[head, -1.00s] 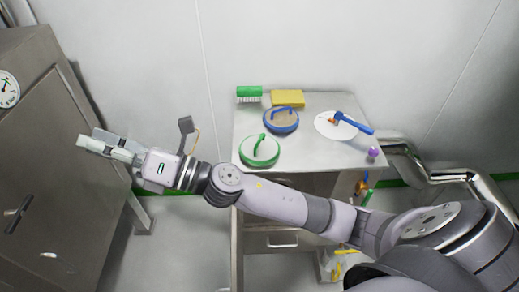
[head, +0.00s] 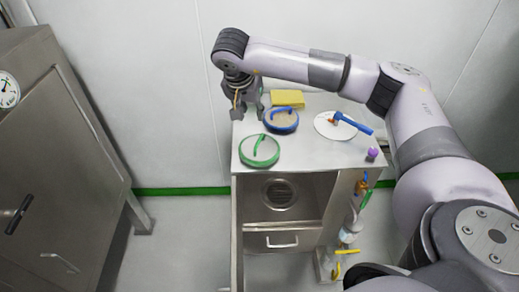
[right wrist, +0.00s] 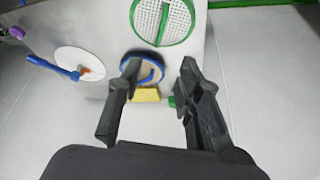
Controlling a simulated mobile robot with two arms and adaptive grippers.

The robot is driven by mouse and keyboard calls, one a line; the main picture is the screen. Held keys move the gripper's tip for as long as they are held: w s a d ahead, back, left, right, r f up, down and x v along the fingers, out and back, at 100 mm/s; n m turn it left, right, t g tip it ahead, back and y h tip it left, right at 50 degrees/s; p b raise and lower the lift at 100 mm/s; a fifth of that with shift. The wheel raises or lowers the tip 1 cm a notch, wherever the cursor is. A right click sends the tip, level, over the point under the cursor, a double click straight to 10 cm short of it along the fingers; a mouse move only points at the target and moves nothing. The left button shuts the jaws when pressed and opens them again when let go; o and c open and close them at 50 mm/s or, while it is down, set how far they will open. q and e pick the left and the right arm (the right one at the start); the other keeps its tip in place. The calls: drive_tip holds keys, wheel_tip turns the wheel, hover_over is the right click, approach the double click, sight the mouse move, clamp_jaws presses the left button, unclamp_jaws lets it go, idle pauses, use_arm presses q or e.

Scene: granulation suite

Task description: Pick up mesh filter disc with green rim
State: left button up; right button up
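The mesh filter disc with green rim (head: 268,152) lies flat at the front left of the steel cart top (head: 330,157). A green strip handle crosses it. It shows at the top of the right wrist view (right wrist: 149,18). My right gripper (head: 249,108) points down near the cart's back left corner, behind the green-rimmed disc and apart from it. In the right wrist view its fingers (right wrist: 159,68) are spread with nothing held between them. My left gripper is out of view.
A blue-rimmed disc (head: 282,123) lies just behind the green-rimmed one. A yellow sponge (head: 288,99) is at the back edge. A white disc (head: 327,129) with a blue-handled tool (head: 355,125) and a purple knob (head: 372,153) are to the right. A steel cabinet (head: 70,170) stands left.

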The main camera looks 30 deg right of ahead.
drive_tip(key=p, duration=0.2)
hover_over(259, 139)
drive_tip(key=s+a, duration=0.2)
drive_tip(key=f, duration=1)
drive_tip(key=shift+w+f, duration=0.2)
drive_tip(key=shift+f, duration=0.2)
drive_tip(key=shift+w+d+f+p, duration=0.1)
drive_tip(key=shift+d+f+p, duration=0.1)
drive_tip(key=shift+f+p, duration=0.35)
drive_tip(key=p+x, duration=0.1)
drive_tip(key=x, duration=0.3)
drive_tip(key=shift+f, duration=0.2)
clamp_jaws()
drive_tip(key=shift+r, duration=0.1)
